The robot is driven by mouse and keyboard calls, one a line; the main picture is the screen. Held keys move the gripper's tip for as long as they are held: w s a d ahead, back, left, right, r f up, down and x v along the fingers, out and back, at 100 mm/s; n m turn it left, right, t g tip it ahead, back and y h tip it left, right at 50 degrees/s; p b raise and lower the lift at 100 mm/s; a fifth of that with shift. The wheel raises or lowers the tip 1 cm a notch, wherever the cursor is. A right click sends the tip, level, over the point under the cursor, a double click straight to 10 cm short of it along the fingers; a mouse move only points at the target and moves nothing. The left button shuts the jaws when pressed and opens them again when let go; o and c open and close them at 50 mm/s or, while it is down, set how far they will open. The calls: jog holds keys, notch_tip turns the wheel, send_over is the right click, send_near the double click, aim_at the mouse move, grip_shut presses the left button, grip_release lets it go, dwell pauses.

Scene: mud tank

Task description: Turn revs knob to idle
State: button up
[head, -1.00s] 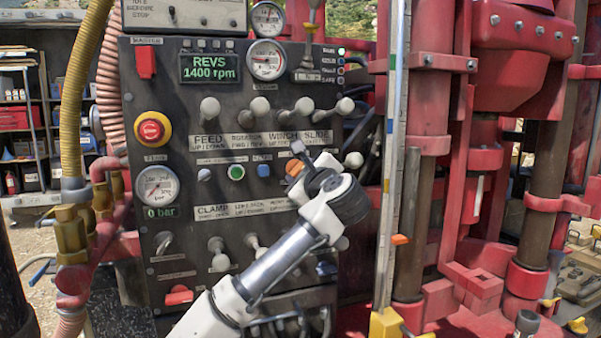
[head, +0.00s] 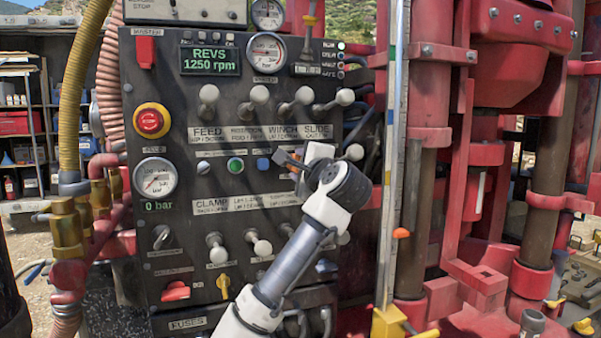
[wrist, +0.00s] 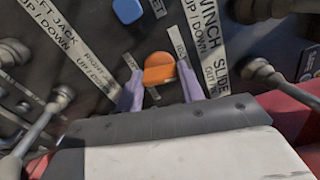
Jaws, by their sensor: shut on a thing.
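The orange knob (wrist: 158,68) shows in the wrist view on the dark panel, between the two purple fingers of my gripper (wrist: 160,90). My gripper is shut on this knob. In the head view my gripper (head: 290,161) is at the panel, right of the blue button, and hides the knob. The revs display (head: 210,61) at the panel's top left reads 1250 rpm.
A row of white-tipped levers (head: 260,94) stands above my gripper, with more levers below. A red emergency stop (head: 150,121) and a pressure gauge (head: 155,178) are on the left. A striped vertical mast (head: 391,150) stands close on the right.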

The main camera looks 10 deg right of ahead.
jog(key=shift+f+n+b, duration=0.1)
jog(key=shift+n+b, duration=0.25)
jog(key=shift+n, duration=0.85)
jog(key=o, duration=1)
jog(key=s+d+b, duration=0.2)
jog(key=s+b, duration=0.3)
jog(key=s, duration=0.8)
jog(key=shift+s, duration=0.35)
